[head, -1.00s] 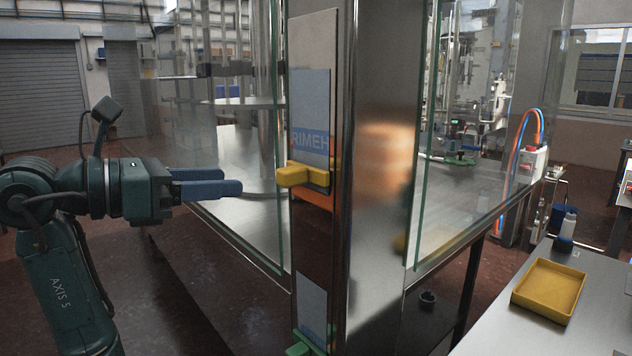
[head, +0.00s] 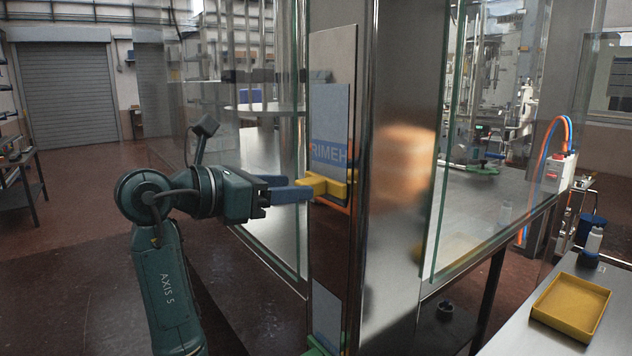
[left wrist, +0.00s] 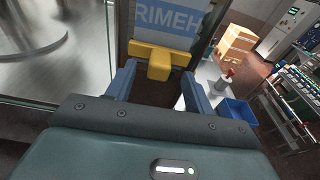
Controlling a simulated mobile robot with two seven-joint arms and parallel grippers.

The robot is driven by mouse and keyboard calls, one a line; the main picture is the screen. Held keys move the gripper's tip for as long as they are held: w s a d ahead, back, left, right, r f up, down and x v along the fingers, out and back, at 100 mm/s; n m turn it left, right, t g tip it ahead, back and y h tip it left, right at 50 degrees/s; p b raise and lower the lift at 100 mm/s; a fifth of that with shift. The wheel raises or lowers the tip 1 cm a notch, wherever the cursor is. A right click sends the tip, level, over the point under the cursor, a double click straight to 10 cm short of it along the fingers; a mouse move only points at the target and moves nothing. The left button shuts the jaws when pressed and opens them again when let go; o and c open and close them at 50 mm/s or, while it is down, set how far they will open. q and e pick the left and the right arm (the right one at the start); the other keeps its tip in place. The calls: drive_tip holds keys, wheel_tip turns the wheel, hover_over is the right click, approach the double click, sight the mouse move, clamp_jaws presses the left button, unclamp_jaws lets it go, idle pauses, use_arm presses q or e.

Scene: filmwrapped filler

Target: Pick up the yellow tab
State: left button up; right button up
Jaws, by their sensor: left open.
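The yellow tab (head: 322,187) sticks out from the front of the metal post, just below a blue-and-white label, in the head view. My left gripper (head: 303,190) comes in from the left with its blue fingers level with the tab and their tips close to its left end. In the left wrist view the yellow tab (left wrist: 159,62) lies ahead, its stem pointing into the gap between the two open fingers of my left gripper (left wrist: 157,78). I cannot tell whether a finger touches it. My right gripper is not in view.
The metal post (head: 403,200) and glass panels (head: 277,150) of the enclosure stand right around the tab. A green tab (head: 318,345) sits low on the post. A yellow tray (head: 571,306) lies on the bench at right. Open floor lies to the left.

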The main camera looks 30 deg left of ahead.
sight(300, 181)
use_arm(q)
drive_tip(key=x, duration=0.3)
drive_tip(key=shift+w+d, duration=0.1)
drive_tip(key=shift+w, duration=0.15)
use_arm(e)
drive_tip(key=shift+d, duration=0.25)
use_arm(q)
clamp_jaws()
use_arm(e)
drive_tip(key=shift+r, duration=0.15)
use_arm(q)
drive_tip(key=shift+r, duration=0.1)
